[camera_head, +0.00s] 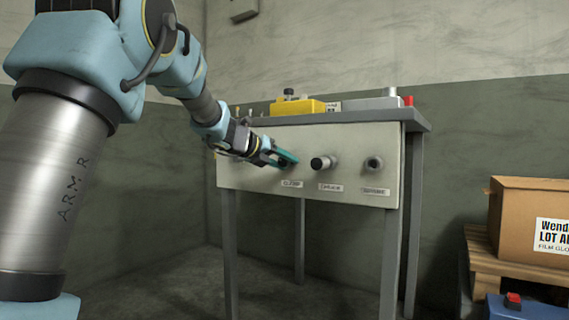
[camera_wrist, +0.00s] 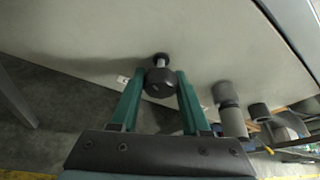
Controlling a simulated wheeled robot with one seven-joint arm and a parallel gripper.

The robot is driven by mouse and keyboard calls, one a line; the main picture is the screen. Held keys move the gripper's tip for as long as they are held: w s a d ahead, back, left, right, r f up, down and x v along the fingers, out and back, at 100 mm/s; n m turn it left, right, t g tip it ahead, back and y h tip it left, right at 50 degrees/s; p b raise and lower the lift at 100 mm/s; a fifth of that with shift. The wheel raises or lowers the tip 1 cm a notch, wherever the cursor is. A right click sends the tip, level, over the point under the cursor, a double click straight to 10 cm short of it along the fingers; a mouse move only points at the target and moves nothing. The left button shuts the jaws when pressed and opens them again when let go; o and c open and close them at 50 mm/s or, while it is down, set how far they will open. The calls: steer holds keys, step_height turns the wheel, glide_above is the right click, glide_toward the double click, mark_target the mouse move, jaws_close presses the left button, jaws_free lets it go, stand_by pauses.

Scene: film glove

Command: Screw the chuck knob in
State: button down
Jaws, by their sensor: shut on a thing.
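My gripper (camera_head: 285,159) reaches the left end of the pale panel (camera_head: 255,181). Its green fingers are shut on the left knob (camera_wrist: 160,82), a dark round knob on a thin metal stem that stands out from the panel. The label below it seems to read CLAMP. The middle knob (camera_head: 321,163) has a dark part and a lighter cylinder; its small label looks like CHUCK, but is hard to read. It also shows in the wrist view (camera_wrist: 233,120), right of my fingers and apart from them. In the head view my fingers mostly hide the left knob.
A third, dark knob (camera_head: 373,164) sits at the panel's right. On the bench top (camera_head: 417,119) are a yellow box (camera_head: 298,107) and a grey unit with a red part. A cardboard box (camera_head: 520,207) on a wooden pallet and a blue case (camera_head: 520,308) stand right.

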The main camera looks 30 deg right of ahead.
steer(key=shift+f+m, duration=0.2)
steer(key=shift+m, duration=0.2)
steer(key=shift+c, duration=1.9)
jaws_free()
steer(key=shift+r, duration=0.15)
steer(key=p+v, duration=0.3)
steer(key=v, duration=0.8)
steer(key=shift+d, duration=0.1)
